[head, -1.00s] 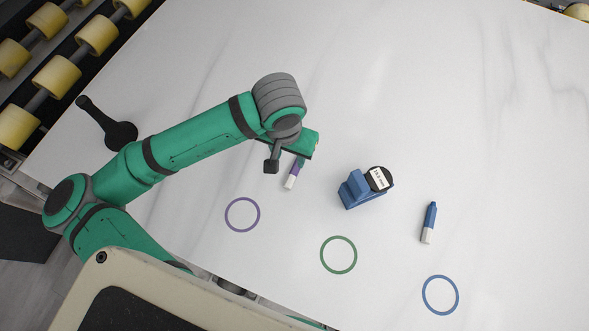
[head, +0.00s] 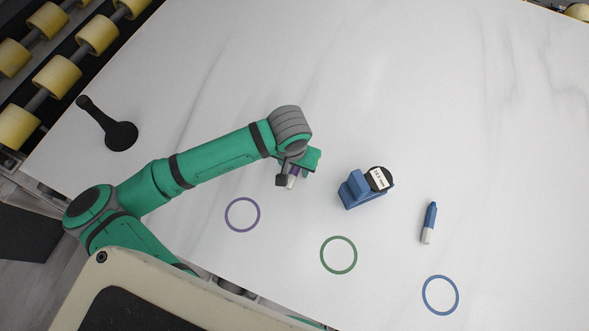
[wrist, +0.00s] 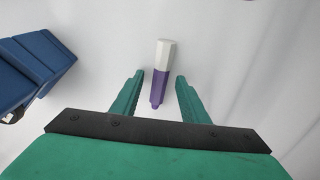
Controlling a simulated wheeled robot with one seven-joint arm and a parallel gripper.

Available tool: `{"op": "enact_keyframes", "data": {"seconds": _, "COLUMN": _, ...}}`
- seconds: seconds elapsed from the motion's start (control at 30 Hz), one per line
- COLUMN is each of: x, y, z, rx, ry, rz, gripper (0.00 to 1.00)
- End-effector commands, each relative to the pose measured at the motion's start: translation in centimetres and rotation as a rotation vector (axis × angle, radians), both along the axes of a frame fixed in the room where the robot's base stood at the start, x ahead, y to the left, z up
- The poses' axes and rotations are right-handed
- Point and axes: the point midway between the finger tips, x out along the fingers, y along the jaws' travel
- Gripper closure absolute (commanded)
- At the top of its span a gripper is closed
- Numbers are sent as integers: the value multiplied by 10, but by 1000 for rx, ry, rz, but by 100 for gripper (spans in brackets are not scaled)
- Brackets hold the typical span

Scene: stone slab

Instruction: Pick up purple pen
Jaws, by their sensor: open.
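The purple pen (wrist: 160,84) has a purple body and a white end. In the wrist view it lies on the white slab, its purple end between the two green fingers of my gripper (wrist: 159,86), with a gap on each side. Its white end points away from the gripper, past the fingertips. My gripper is open and empty. In the head view my wrist covers most of the pen, and only part of it (head: 292,180) shows below the gripper. The height of the fingers above the slab is hard to judge.
A blue tape dispenser (head: 358,191) stands right of my gripper, also at the left in the wrist view (wrist: 30,70). A blue pen (head: 429,222) lies farther right. Purple (head: 228,225), green (head: 323,264) and blue (head: 425,303) rings mark the front. A black object (head: 119,136) sits at left.

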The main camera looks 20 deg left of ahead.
Motion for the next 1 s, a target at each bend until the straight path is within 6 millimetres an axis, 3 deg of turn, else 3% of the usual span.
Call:
{"op": "enact_keyframes", "data": {"seconds": 0.13, "x": 0, "y": 0, "z": 0, "rx": 0, "ry": 0, "rz": 0, "gripper": 59}}
{"op": "enact_keyframes", "data": {"seconds": 0.3, "x": 0, "y": 0, "z": 0, "rx": 0, "ry": 0, "rz": 0, "gripper": 100}}
{"op": "enact_keyframes", "data": {"seconds": 0.67, "x": 0, "y": 0, "z": 4, "rx": 0, "ry": -1, "rz": 0, "gripper": 100}}
{"op": "enact_keyframes", "data": {"seconds": 1.0, "x": 1, "y": 0, "z": 59, "rx": 3, "ry": -3, "rz": -2, "gripper": 100}}
